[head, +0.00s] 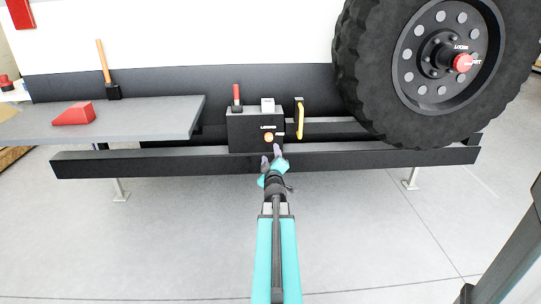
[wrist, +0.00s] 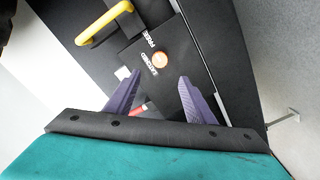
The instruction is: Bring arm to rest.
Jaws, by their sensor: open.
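My arm reaches forward from the bottom middle of the head view. My gripper (head: 271,154) is at its far end, just below a dark control box (head: 240,137) on the chassis beam. In the wrist view my gripper (wrist: 155,86) shows two purple fingers spread apart with nothing between them. The knob also shows in the head view (head: 269,137). I cannot tell whether the fingers touch the box.
A red-handled lever (head: 237,95) and a yellow handle (head: 300,117) stand by the box. A large wheel (head: 357,60) is at right. A grey shelf (head: 150,115) with a red wedge (head: 74,114) is at left. The black beam (head: 370,158) runs across; floor in front is clear.

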